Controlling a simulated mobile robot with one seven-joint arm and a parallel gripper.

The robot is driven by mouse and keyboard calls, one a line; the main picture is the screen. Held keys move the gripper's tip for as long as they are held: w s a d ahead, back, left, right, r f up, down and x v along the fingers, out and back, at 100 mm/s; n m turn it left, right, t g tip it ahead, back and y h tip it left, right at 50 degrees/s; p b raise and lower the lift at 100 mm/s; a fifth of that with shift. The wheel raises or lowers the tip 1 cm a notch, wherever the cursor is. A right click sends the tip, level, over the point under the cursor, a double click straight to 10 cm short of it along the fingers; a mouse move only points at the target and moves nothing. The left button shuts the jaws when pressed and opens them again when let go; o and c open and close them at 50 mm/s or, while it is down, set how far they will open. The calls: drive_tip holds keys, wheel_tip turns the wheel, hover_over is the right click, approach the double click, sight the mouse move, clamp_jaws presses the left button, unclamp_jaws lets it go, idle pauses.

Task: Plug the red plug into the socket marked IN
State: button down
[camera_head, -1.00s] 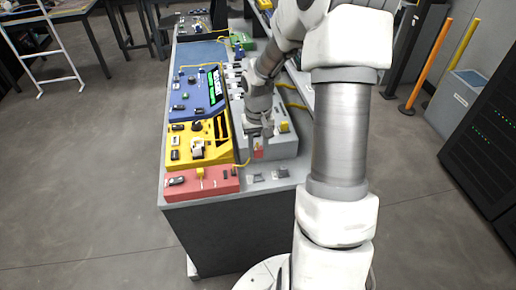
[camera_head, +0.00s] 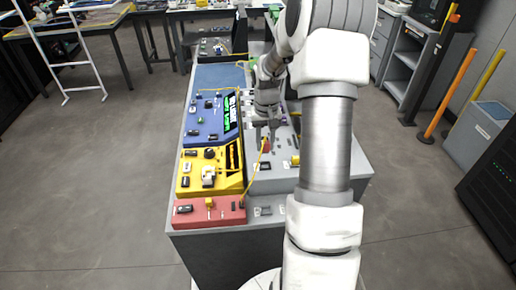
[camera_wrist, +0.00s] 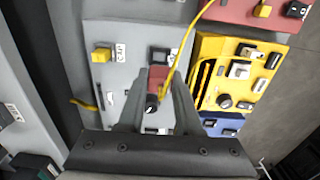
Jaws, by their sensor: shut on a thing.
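My gripper (camera_head: 264,130) hangs over the grey panel (camera_head: 262,184) and is shut on the red plug (camera_head: 267,146), which shows just below the fingertips. A dark square opening (camera_wrist: 160,55) lies just beyond the plug in that view. The lettering beside the sockets is too small to read, so I cannot tell which one is marked IN.
The red box (camera_head: 226,219), yellow box (camera_head: 187,184) and blue box (camera_head: 190,124) stand along the bench's left side. A yellow connector (camera_wrist: 101,56) sits in the grey panel beside a white label. The cable crosses the panel's near part (camera_head: 254,175).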

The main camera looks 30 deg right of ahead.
drive_tip(key=shift+w+d+r, duration=0.1)
drive_tip(key=shift+w+d, duration=0.05)
drive_tip(key=shift+w, duration=0.05)
drive_tip(key=shift+f+b, duration=2.2)
drive_tip(key=shift+f, duration=0.9)
drive_tip(key=shift+f+b, duration=0.4)
drive_tip(key=shift+f, duration=0.15)
drive_tip(key=c, duration=0.5)
unclamp_jaws()
wheel_tip(320, 180, up, 17)
drive_tip(key=shift+f+p, duration=0.2)
drive_tip(key=shift+p, duration=0.4)
drive_tip(key=shift+r, duration=0.45)
